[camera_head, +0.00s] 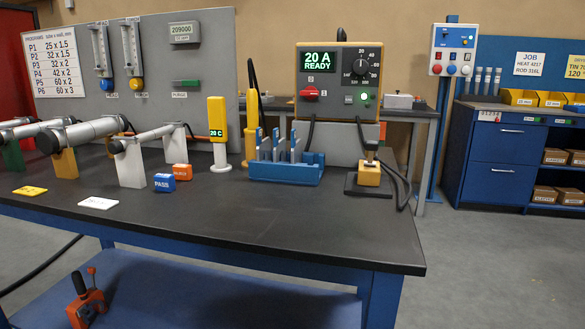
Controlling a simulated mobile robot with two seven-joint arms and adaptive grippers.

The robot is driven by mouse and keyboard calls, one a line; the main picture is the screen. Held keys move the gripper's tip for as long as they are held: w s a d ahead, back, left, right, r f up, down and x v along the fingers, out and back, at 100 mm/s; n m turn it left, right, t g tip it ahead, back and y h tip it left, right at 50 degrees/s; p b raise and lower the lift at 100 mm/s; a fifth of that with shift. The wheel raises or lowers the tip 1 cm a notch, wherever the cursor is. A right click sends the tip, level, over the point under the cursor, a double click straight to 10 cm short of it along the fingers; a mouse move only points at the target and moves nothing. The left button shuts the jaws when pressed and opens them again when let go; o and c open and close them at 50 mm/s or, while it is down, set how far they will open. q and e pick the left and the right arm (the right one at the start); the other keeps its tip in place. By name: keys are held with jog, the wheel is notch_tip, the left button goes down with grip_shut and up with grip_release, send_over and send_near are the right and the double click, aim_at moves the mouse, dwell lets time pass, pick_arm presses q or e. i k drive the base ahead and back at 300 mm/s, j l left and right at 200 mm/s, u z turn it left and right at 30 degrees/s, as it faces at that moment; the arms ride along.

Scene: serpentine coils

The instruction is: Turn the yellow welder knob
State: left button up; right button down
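The yellow welder (338,47) stands at the back of the dark workbench, right of centre. Its screen (319,61) reads "20 A READY". The round black knob (361,67) is on the upper right of its front panel, with numbers around it; its exact pointer angle is too small to tell. A red switch (310,93) sits below the screen, and a green light (363,97) is lit below the knob. Neither of my grippers shows in the head view, and nothing covers the knob.
A blue rack (286,173) with upright blue-topped items and a yellow torch on a dark stand (368,175) are in front of the welder. A yellow gauge (217,120) stands left. Metal pipes (90,131) on blocks fill the bench's left. The front right bench top is clear.

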aim_at(360, 67)
jog(key=k+l, duration=0.7)
jog(key=l, duration=0.15)
jog(key=i+j+z, duration=0.25)
jog(key=i, duration=0.15)
jog(key=i+j+z, duration=0.25)
jog(key=i, duration=0.15)
